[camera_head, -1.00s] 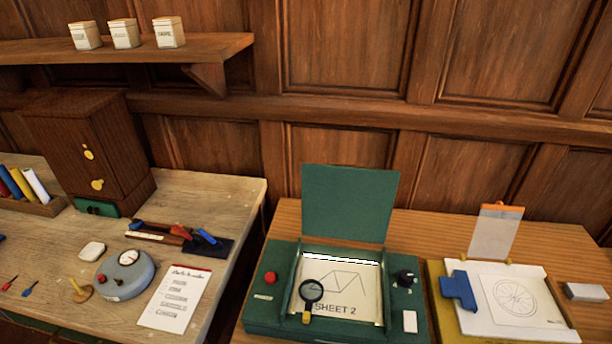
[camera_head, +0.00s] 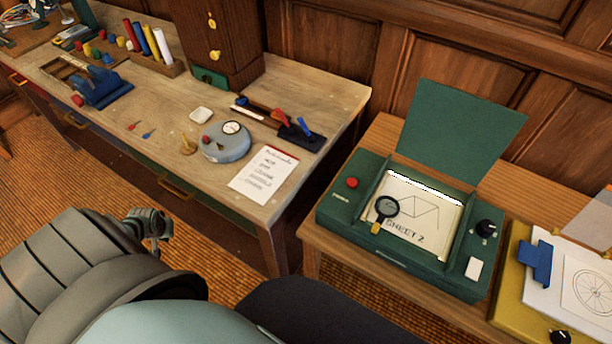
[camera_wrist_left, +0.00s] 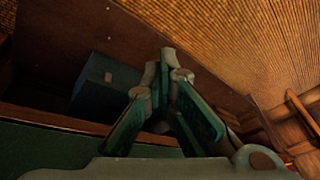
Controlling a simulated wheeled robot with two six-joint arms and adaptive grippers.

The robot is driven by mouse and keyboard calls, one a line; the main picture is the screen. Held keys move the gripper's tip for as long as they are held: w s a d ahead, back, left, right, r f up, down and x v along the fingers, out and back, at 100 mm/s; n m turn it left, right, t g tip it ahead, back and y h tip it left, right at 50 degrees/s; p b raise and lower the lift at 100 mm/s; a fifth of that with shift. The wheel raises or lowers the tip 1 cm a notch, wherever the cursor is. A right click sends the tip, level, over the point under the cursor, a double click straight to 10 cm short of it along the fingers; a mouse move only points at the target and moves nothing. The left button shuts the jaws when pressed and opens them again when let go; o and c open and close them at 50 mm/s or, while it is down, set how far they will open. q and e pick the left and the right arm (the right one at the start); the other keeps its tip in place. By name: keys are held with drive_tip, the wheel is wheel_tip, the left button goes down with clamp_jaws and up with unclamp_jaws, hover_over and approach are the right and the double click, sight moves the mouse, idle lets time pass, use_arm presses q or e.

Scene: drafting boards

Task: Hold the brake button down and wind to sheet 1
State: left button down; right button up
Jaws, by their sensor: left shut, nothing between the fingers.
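The green viewer box (camera_head: 345,214) stands on the right-hand table with its lid (camera_head: 459,128) raised. A red button (camera_head: 352,183) is on its left side and a black knob (camera_head: 485,228) on its right side. The window between them shows a drawing labelled SHEET 2 (camera_head: 412,214). A magnifier (camera_head: 386,208) lies over the window's left part. My left gripper (camera_head: 147,220) is low at the left, in front of the left table and well apart from the box. In the left wrist view its fingers (camera_wrist_left: 167,62) are closed together and empty. My right gripper is not in view.
A white pad (camera_head: 474,268) sits on the box's front right corner. A yellow board (camera_head: 508,290) with a blue clip (camera_head: 536,262) is to the right. The left table holds a round grey dial device (camera_head: 226,146), a list (camera_head: 264,174) and several tools. A floor gap separates the tables.

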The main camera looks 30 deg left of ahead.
use_arm(q)
drive_tip(key=w+a+r+n+t, duration=0.1)
drive_tip(key=w+a+r+n, duration=0.1)
drive_tip(key=w+a+r, duration=0.6)
drive_tip(key=w+a+r+n+t, duration=0.25)
drive_tip(key=a+r, duration=0.25)
drive_tip(key=r, duration=0.7)
drive_tip(key=w+d+r+t+h, duration=0.1)
drive_tip(key=w+d+r+t, duration=0.25)
drive_tip(key=w+r, duration=1)
drive_tip(key=w+d+r+m+h, duration=0.2)
drive_tip(key=w+d+r+m, duration=0.3)
drive_tip(key=d, duration=0.7)
drive_tip(key=w+d+r+m+t+h, duration=0.1)
drive_tip(key=w+d+m, duration=0.2)
drive_tip(key=w+d, duration=0.65)
drive_tip(key=w+d+r+m+h, duration=0.2)
drive_tip(key=w+d+r+m, duration=0.2)
drive_tip(key=d, duration=1.1)
drive_tip(key=s+d+f+g+h, duration=0.2)
drive_tip(key=s+d+f, duration=0.1)
drive_tip(key=d+f, duration=0.3)
drive_tip(key=s+d+f+m+g+h, duration=0.1)
drive_tip(key=s+d+f+h, duration=0.1)
drive_tip(key=d+f, duration=0.4)
drive_tip(key=s+d, duration=0.1)
drive_tip(key=d, duration=0.2)
drive_tip(key=shift+s+d+f+g+h, duration=0.2)
drive_tip(key=shift+s+d+g+h, duration=0.1)
drive_tip(key=shift+g, duration=0.1)
